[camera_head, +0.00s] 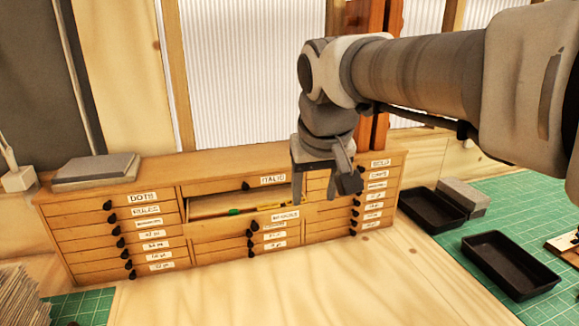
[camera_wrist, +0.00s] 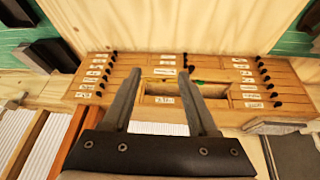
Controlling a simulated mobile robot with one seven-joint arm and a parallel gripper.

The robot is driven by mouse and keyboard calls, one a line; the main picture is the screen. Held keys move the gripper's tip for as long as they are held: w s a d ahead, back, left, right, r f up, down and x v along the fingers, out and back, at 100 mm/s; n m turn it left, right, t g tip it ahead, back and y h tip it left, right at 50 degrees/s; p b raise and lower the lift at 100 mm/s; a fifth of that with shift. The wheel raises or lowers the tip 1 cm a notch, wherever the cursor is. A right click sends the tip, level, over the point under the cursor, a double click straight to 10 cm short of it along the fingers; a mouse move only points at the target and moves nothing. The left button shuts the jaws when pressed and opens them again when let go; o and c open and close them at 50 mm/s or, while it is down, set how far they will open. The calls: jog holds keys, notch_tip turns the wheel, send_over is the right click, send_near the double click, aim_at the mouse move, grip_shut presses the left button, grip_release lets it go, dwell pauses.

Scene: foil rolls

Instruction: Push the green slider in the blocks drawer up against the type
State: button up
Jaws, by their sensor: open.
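The blocks drawer (camera_head: 240,225) stands open in the middle column of the wooden cabinet, below the drawer labelled ITALIC. The green slider (camera_head: 234,212) is a small green piece inside it, left of the middle. A thin yellowish strip, perhaps the type (camera_head: 268,206), lies to its right; a gap seems to show between them. In the wrist view the open drawer (camera_wrist: 172,99) lies beyond my fingertips, with the green slider (camera_wrist: 198,83) at its right part. My gripper (camera_head: 324,186) is open and empty, above and to the right of the drawer, touching nothing visible.
The cabinet (camera_head: 120,178) has several shut drawers with black pulls on both sides. A grey slab (camera_head: 97,170) lies on its left top. Black trays (camera_head: 510,265) and a grey block (camera_head: 463,195) stand on the green mat at right. The wooden table (camera_head: 300,290) in front is clear.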

jog(key=w+a, duration=0.9)
jog(key=n+y, duration=0.1)
send_near(233, 210)
jog(key=shift+g, duration=0.3)
jog(key=p+x, duration=0.2)
jog(key=x, duration=0.6)
jog(key=shift+w+d+p, duration=0.1)
jog(key=shift+w+p, duration=0.1)
jog(key=shift+p, duration=0.1)
grip_shut()
